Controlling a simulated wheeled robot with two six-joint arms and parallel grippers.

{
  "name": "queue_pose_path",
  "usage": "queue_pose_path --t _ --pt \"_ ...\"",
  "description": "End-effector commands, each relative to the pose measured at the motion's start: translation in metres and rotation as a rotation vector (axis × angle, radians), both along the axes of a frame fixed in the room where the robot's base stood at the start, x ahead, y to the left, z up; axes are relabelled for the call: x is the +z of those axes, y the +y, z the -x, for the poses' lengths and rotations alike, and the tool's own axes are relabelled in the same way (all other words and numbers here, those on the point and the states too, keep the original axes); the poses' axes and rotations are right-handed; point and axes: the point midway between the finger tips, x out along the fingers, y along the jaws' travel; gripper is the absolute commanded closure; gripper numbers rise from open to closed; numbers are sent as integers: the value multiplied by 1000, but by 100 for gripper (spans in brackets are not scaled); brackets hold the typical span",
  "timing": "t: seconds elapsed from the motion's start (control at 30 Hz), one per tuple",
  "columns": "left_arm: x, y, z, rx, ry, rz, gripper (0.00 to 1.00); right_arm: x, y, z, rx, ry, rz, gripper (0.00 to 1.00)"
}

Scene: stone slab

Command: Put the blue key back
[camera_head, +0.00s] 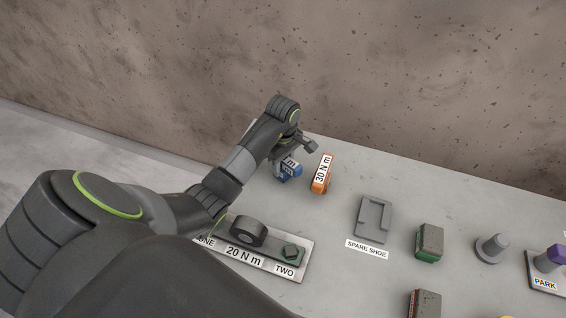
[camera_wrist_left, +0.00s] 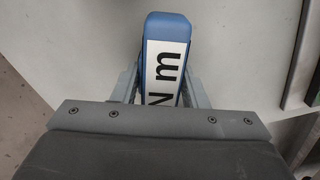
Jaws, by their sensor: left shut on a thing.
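The blue key (camera_head: 291,169) is a blue block with a white label ending in "m". My left gripper (camera_head: 293,152) is shut on it at the back left of the slab, next to the orange key. In the left wrist view the blue key (camera_wrist_left: 166,60) sits between the fingers of my left gripper (camera_wrist_left: 162,88), its label facing the camera; its lower part is hidden by the gripper. I cannot tell whether the key touches the slab. My right gripper is not in view.
An orange key (camera_head: 320,174) marked "30 N m" stands just right of the blue one. A "20 N m" plate (camera_head: 290,262) with ONE and TWO lies in front. A spare shoe holder (camera_head: 373,219), green block (camera_head: 429,243), grey peg (camera_head: 492,248) and PARK plate (camera_head: 540,272) stand to the right.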

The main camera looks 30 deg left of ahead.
Motion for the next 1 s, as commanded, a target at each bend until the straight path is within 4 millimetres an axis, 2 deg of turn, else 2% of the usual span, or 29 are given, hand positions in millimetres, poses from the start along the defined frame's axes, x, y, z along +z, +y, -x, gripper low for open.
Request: queue_pose_path --t 0.1,0.13,0.3,0.7,0.83,0.9,1.0 --pt "-4 0 0 0 -1 0 100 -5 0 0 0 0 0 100" --pt "-3 0 0 0 0 0 58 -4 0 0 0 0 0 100" --pt "-2 0 0 0 0 0 39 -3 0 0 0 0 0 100" --pt "4 0 -1 0 -2 -1 39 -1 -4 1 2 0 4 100" --pt "25 1 -1 -2 -5 -2 39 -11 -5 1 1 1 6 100" --pt "50 0 -1 -1 -4 -1 39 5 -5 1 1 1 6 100" --pt "66 0 0 0 0 0 39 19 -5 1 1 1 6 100"
